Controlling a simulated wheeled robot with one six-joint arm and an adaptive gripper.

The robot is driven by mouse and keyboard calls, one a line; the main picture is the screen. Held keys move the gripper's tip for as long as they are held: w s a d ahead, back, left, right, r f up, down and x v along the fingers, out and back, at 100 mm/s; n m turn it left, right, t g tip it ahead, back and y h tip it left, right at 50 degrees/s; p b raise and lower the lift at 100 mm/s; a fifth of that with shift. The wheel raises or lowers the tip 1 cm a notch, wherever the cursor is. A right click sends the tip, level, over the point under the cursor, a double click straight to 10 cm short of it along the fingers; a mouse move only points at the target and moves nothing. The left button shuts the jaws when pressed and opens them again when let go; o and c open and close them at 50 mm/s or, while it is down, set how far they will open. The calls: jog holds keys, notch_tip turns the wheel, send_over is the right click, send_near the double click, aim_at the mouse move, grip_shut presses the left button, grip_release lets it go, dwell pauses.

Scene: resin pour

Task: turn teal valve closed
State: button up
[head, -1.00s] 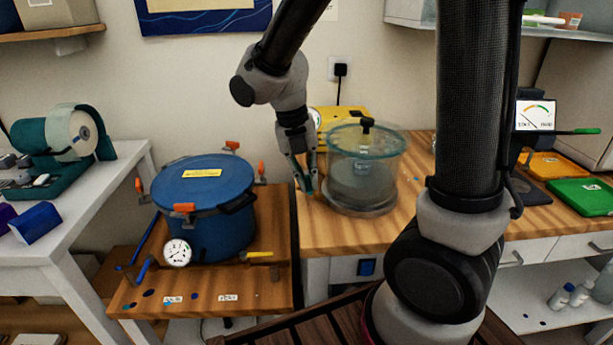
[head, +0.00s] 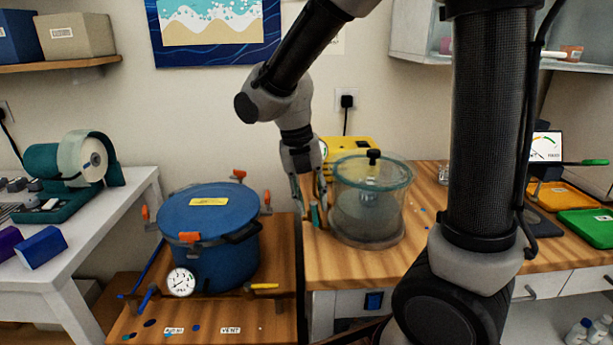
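A small teal piece, which looks like the teal valve's handle (head: 315,214), shows at the left side of a clear round chamber (head: 368,215) with a teal-rimmed lid. My gripper (head: 309,208) points down right at this teal piece, left of the chamber. Its fingers overlap the piece in the picture and hide part of it. I cannot tell whether they grip it or only stand beside it. The valve's body and its exact turn angle are too small and covered to make out.
A blue pot (head: 208,240) with orange clamps and a gauge (head: 181,282) stands on a lower wooden stand to the left. A yellow device (head: 350,150) stands behind the chamber. Orange (head: 560,197) and green (head: 588,228) trays lie at the right.

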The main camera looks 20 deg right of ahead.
notch_tip(320, 180, up, 9)
jog(key=a, duration=0.1)
jog(key=shift+w+a, duration=0.25)
jog(key=shift+a, duration=0.15)
jog(key=s+d+m+t, duration=0.1)
jog(key=s+d+m, duration=0.3)
jog(key=m, duration=0.7)
jog(key=s+d+r+m+t+y, duration=0.1)
jog(key=s+d+m, duration=0.4)
jog(key=m, duration=0.5)
jog(key=s+d+m+t+y, duration=0.1)
jog(key=s+d+m+t, duration=0.2)
jog(key=m, duration=0.8)
jog(key=s+d, duration=0.2)
jog(key=d, duration=0.1)
jog(key=shift+s+r+m, duration=0.25)
jog(key=shift+m, duration=0.05)
